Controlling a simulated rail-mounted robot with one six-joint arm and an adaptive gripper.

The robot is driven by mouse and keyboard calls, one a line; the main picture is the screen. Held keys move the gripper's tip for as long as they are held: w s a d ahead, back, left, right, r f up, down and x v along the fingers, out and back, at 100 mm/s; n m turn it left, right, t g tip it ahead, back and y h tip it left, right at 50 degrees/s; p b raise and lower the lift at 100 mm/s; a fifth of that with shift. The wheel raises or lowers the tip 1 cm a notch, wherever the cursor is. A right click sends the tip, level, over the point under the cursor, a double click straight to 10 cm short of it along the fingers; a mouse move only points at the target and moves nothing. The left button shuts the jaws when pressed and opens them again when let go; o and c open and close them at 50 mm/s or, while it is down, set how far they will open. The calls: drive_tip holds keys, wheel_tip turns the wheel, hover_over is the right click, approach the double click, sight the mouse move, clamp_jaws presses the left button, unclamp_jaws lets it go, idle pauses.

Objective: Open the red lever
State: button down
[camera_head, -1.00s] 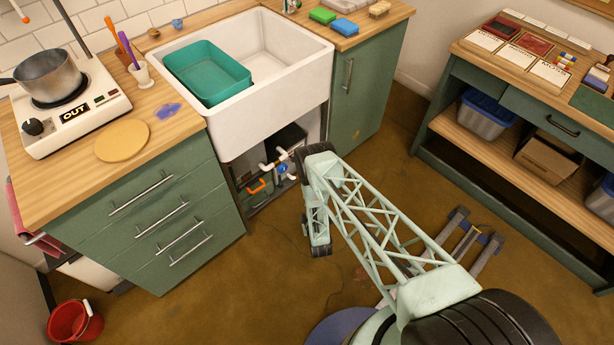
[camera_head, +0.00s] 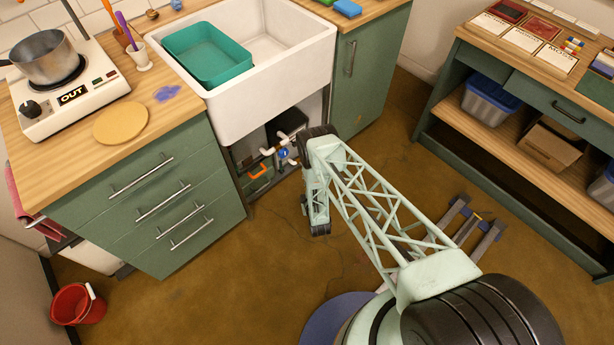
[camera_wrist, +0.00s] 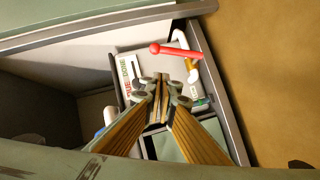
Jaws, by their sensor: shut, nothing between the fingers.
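The red lever (camera_wrist: 178,51) shows in the wrist view as a red handle with a round knob at its left end. It lies nearly level across a white pipe (camera_wrist: 190,68) inside the cabinet under the sink. My gripper (camera_wrist: 160,84) is shut and empty, its tips in the picture just below the lever. I cannot tell how far the tips are from it in depth. In the head view I cannot make out the lever or my fingers; my arm covers part of the under-sink opening.
The under-sink opening holds white pipes (camera_head: 268,151), a blue fitting (camera_head: 283,153) and an orange handle (camera_head: 258,172). A green drawer cabinet (camera_head: 150,215) stands left of it, a green door (camera_head: 366,80) right. The wrist view shows a grey cabinet edge (camera_wrist: 228,100) at right. Brown floor (camera_head: 250,280) is open in front.

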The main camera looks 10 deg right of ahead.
drive_tip(key=w+d+f+b, duration=0.2)
drive_tip(key=w+f+b, duration=0.1)
drive_tip(key=w, duration=0.6)
drive_tip(key=shift+w, duration=0.15)
drive_tip(key=shift+r+m, duration=0.15)
drive_tip(key=shift+m, duration=0.15)
idle(0.4)
drive_tip(key=shift+w+d+g, duration=0.15)
drive_tip(key=shift+d+g, duration=0.05)
drive_tip(key=shift+g, duration=0.1)
